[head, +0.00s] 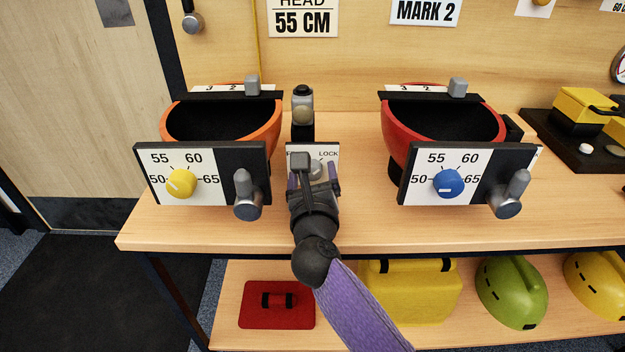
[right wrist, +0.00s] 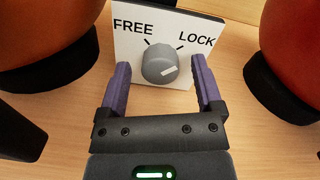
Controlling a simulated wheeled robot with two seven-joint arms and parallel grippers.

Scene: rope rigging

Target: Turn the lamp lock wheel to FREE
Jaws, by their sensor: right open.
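The lamp lock wheel is a grey round knob (right wrist: 160,63) on a white plate (right wrist: 126,44) marked FREE at left and LOCK at right. Its white pointer line slants right and slightly up, on the LOCK side. In the head view the plate (head: 328,154) stands between the two bowls, and my gripper covers much of it. My right gripper (head: 314,173) is open in front of the plate. In the right wrist view its purple fingers (right wrist: 161,74) stand on either side of the knob, with visible gaps. My left gripper is not in view.
An orange bowl (head: 180,124) with a dial panel (head: 150,160) stands left, a red bowl (head: 395,128) with another panel (head: 415,161) right. Their grey handles (head: 247,196) (head: 509,197) project forward. A small lamp-like device (head: 303,105) stands behind the plate. The front bench edge (head: 420,242) is clear.

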